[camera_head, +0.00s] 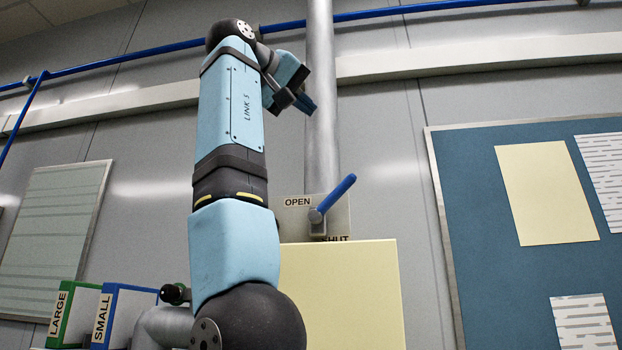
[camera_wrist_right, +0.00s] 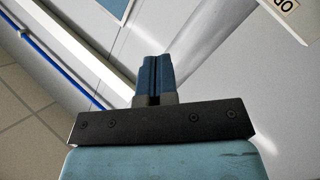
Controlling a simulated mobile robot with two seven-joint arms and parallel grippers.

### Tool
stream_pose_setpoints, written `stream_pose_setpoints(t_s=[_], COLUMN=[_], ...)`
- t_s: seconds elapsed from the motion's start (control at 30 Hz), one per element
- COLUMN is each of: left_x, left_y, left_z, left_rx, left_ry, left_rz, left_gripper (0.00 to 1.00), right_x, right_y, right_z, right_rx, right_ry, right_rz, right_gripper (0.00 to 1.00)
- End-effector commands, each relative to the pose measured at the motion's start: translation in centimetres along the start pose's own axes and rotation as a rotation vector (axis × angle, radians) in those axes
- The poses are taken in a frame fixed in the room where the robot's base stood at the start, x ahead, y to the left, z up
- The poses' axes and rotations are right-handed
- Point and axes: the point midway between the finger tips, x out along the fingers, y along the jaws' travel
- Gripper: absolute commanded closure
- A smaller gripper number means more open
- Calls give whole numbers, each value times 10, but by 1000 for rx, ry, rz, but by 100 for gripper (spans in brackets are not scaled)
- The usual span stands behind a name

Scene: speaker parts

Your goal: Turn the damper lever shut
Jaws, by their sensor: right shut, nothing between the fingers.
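The damper lever (camera_head: 336,195) has a blue handle that points up and to the right from its grey pivot. It sits in front of a plate (camera_head: 296,211) marked OPEN at the upper left and SHUT below, the latter partly hidden by a pale yellow panel. A grey vertical pipe (camera_head: 320,110) runs up behind it. My right gripper (camera_head: 305,103) is above the lever, in front of the pipe and apart from the lever. Its blue fingers (camera_wrist_right: 153,78) are together and empty in the right wrist view. The lever is not visible there; my left gripper is in neither view.
The pale yellow panel (camera_head: 345,295) stands just below the lever. A blue pinboard (camera_head: 465,200) with papers is at the right. Boxes labelled LARGE (camera_head: 78,316) and SMALL (camera_head: 124,318) are at the lower left. A blue pipe (camera_head: 140,58) crosses the wall above.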

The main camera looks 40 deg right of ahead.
Motion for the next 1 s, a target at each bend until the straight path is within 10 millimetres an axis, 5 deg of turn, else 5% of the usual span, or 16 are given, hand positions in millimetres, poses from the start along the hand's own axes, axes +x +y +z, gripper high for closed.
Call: stream_pose_setpoints(t_s=[0.13, 0.33, 0.83, 1.0], left_x=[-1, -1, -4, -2], left_y=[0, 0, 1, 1], left_z=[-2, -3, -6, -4], left_rx=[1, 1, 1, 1], left_ry=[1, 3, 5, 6], left_rz=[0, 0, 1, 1], left_gripper=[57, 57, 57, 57], right_x=[-21, -22, 69, 84], right_y=[-33, -46, -69, -71], right_z=[17, 25, 36, 57], right_rx=[-118, -165, -163, -161], right_ry=[-77, -107, -108, -104], right_rz=[-201, -274, -267, -268], right_gripper=[100, 100, 100, 100])
